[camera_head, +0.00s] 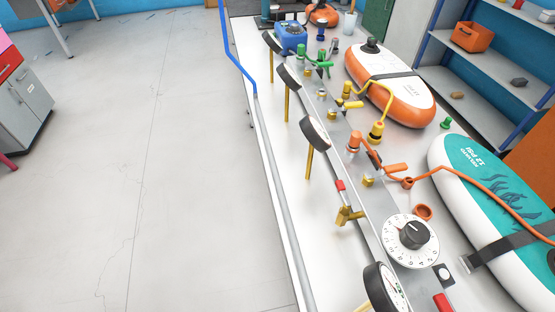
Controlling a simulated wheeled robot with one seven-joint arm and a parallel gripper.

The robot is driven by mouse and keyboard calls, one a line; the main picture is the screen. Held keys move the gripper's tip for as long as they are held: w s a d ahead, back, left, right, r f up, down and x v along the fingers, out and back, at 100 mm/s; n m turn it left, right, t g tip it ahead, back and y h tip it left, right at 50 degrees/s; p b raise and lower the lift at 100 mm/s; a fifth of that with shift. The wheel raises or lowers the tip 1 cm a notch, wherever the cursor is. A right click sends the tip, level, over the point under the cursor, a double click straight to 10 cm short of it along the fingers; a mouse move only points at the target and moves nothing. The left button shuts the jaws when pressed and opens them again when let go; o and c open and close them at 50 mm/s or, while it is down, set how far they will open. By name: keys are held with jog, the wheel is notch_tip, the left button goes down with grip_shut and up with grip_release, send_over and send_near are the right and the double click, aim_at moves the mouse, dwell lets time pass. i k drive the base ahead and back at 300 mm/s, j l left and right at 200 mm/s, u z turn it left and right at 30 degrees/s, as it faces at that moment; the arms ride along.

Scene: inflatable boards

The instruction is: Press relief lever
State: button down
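No part is labelled as the relief lever, so I cannot tell for sure which one it is. A small red-tipped part (340,186) stands above a brass fitting (347,215) on the near side of the bench rail. Coloured handles sit along the rail: a green valve (325,57), a yellow valve (352,104) and an orange valve (396,168). A red block (443,302) shows at the bottom edge, partly cut off. My gripper is not in view.
A long white bench (305,195) carries several round gauges (314,133) and a white dial (411,241). An orange-white board (392,84) and a teal board (490,185) lie on its right. Shelves (490,80) stand beyond. The floor (140,150) at left is clear.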

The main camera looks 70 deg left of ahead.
aim_at(339, 185)
jog(key=u, duration=1.25)
